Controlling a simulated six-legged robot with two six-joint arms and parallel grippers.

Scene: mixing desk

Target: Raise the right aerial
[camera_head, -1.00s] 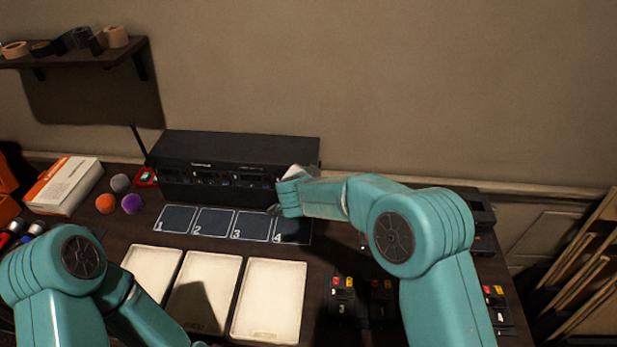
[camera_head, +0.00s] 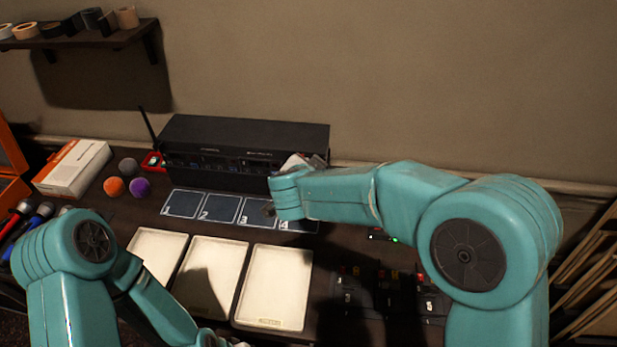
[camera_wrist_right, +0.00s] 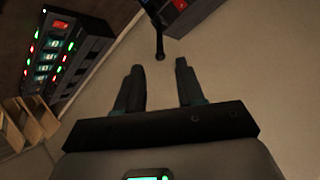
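The black receiver box (camera_head: 240,135) stands at the back of the desk. Its left aerial (camera_head: 148,128) stands up, tilted slightly left. The right aerial is hidden behind my right arm in the head view. In the right wrist view a thin black rod with a rounded tip, apparently the right aerial (camera_wrist_right: 159,42), extends from a dark box edge toward my gripper. My right gripper (camera_wrist_right: 158,82) is open, its two fingers either side of the rod's line, with the tip just beyond the fingertips and nothing between them.
Numbered pads (camera_head: 230,208) lie before the box, with pale trays (camera_head: 272,287) nearer. Colored balls (camera_head: 139,187) and a white-orange carton (camera_head: 75,168) are at left. Black switch units (camera_head: 385,290) are at right. The wrist view shows a lit rack (camera_wrist_right: 52,55).

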